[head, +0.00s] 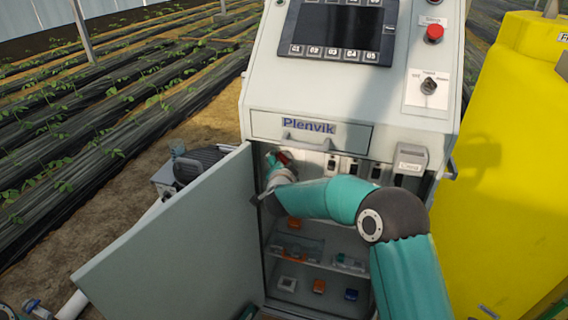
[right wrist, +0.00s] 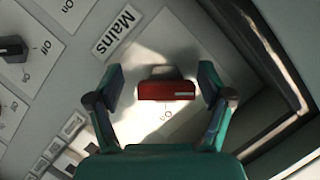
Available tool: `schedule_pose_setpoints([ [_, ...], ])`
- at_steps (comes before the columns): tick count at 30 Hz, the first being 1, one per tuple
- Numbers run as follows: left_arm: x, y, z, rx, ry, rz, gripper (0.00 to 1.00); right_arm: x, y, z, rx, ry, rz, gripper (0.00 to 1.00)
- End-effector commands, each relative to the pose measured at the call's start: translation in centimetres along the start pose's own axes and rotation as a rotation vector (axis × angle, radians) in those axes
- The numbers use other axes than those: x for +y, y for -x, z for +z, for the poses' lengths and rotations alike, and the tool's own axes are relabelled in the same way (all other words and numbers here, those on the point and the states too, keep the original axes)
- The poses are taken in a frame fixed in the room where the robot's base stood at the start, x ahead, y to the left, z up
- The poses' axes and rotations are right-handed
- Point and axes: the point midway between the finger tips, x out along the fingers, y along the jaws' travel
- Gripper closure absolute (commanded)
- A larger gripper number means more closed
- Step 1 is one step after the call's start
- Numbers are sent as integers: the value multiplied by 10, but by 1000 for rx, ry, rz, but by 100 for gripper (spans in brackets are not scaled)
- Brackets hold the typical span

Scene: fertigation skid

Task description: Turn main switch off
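The main switch is a red handle (right wrist: 167,91) on a pale plate beside a "Mains" label (right wrist: 117,32) in the right wrist view. The handle lies crosswise in that picture, with a small mark below it. My right gripper (right wrist: 161,78) is open, one finger on each side of the handle. A gap shows on the left; the right finger is very near its end, and I cannot tell whether they touch.
The cabinet door (head: 175,235) stands open to the left. Other dark switches (head: 353,166) sit right of the red one; another switch (right wrist: 12,49) with On and Off marks is near. Shelves with small parts (head: 296,250) lie below. A yellow tank (head: 510,190) stands right.

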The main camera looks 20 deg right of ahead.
Motion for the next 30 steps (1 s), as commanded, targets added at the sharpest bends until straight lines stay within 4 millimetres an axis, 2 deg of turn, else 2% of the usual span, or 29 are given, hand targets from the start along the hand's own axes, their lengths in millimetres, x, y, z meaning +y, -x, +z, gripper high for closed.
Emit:
schedule_pose_setpoints([
  [9,0,1,0,1,0,0,60,-3,2,-4,8,-3,-6,18],
  [14,0,1,0,0,0,0,60,-4,12,-5,8,-2,-7,18],
  [17,0,1,0,0,0,0,60,-4,25,-5,7,-2,-7,18],
  [30,0,1,0,0,0,0,60,-2,105,-2,5,-2,-6,18],
])
